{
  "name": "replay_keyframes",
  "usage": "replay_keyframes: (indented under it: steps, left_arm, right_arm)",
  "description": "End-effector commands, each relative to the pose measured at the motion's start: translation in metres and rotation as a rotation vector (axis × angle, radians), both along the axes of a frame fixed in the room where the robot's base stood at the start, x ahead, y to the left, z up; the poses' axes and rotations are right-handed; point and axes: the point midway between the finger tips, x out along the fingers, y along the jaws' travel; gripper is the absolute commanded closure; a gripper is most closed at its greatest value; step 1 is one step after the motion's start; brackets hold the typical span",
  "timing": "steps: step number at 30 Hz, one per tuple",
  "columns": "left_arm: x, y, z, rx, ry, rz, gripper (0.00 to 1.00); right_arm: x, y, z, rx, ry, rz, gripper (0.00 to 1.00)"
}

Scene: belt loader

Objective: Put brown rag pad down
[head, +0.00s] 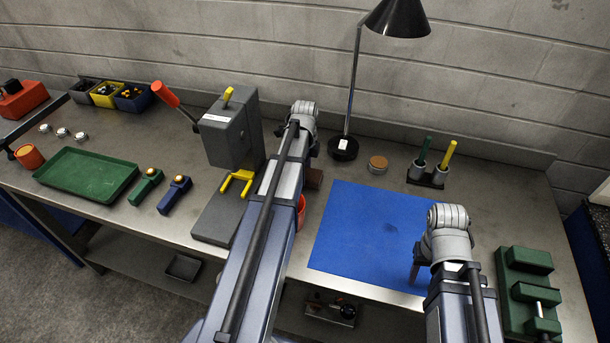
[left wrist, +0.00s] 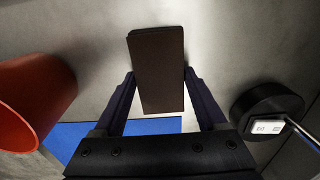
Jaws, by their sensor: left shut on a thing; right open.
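The brown rag pad (left wrist: 158,65) is a dark brown block between the two fingers of my left gripper (left wrist: 160,95) in the left wrist view. The gripper is shut on it. In the head view only an end of the pad (head: 315,179) shows beside my left arm, which hides the left fingers. The pad is over or on the bare grey bench between the red cup and the lamp base; I cannot tell whether it touches the bench. My right gripper (head: 417,272) is open and empty above the right part of the blue mat (head: 360,230).
The red cup (left wrist: 35,100) and black lamp base (left wrist: 268,110) stand close on either side of the pad. A grey press (head: 228,130) is left of my arm. A round cork-topped tin (head: 377,165), a pen holder (head: 428,174) and a green vise (head: 528,290) are to the right.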

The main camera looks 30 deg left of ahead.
Motion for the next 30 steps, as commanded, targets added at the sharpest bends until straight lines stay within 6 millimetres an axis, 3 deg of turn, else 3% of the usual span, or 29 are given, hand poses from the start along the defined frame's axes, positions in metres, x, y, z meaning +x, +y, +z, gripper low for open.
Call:
replay_keyframes:
  steps: [8, 9, 15, 30]
  left_arm:
    - [0.0, 0.0, -0.003, 0.0, 0.0, 0.0, 0.71]
    - [0.0, 0.0, -0.003, 0.0, 0.0, 0.0, 0.25]
    - [0.0, 0.0, -0.002, 0.0, 0.0, 0.0, 0.02]
    - [0.0, 0.0, 0.008, 0.0, 0.0, 0.0, 0.0]
  right_arm:
    - [0.0, 0.0, -0.003, 0.0, 0.0, 0.0, 0.5]
    - [0.0, 0.0, -0.003, 0.0, 0.0, 0.0, 0.5]
    - [0.0, 0.0, -0.002, 0.0, 0.0, 0.0, 0.5]
    - [0.0, 0.0, 0.008, 0.0, 0.0, 0.0, 0.5]
